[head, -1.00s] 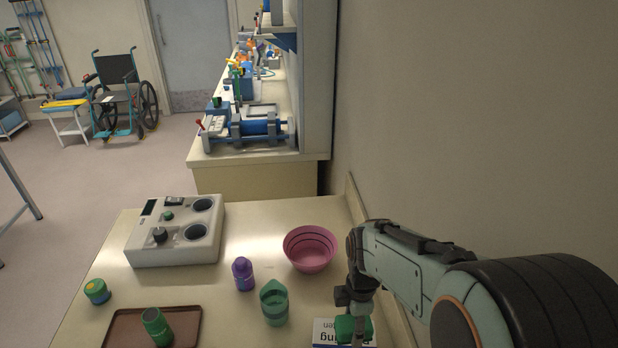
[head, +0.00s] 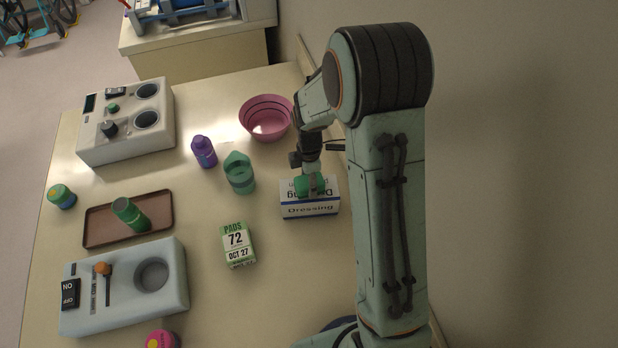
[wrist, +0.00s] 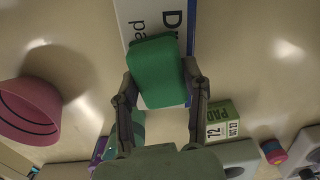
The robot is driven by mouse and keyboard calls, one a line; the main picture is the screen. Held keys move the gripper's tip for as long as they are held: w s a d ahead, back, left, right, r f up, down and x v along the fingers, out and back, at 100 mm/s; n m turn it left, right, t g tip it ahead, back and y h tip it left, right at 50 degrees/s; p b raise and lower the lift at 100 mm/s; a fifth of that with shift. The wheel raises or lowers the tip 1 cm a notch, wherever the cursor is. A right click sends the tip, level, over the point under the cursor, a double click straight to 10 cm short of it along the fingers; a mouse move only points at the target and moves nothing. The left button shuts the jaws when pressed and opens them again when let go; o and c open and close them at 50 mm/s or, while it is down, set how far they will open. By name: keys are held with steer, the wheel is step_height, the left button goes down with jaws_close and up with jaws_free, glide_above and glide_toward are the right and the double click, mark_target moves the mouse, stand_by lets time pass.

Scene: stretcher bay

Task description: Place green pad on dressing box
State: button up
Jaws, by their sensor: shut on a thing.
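The green pad (wrist: 158,72) is between the fingers of my gripper (wrist: 160,88), which is shut on it. In the head view my gripper (head: 310,184) is over the dressing box (head: 310,208), and the pad (head: 302,186) shows at its tips. The dressing box is white with a blue band and stands at the right of the table. In the wrist view the pad covers part of the box's printed top (wrist: 150,14). I cannot tell whether the pad touches the box top or hangs just above it.
Farther left are a brown tray (head: 98,226) and two devices (head: 120,150) (head: 172,300). Bare table surrounds the dressing box.

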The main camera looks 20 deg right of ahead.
steer(key=o, duration=0.9)
steer(key=shift+o, duration=0.2)
step_height(320, 180, up, 11)
steer(key=s+a+r+m, duration=0.1)
steer(key=s+r+m, duration=0.1)
steer(key=s+m, duration=0.6)
steer(key=s+a+r+m, duration=0.2)
steer(key=s+m, duration=0.6)
steer(key=s, duration=0.6)
steer(key=shift+s+a+r+m+y, duration=0.2)
steer(key=shift+r+m+y, duration=0.2)
steer(key=shift+r, duration=0.25)
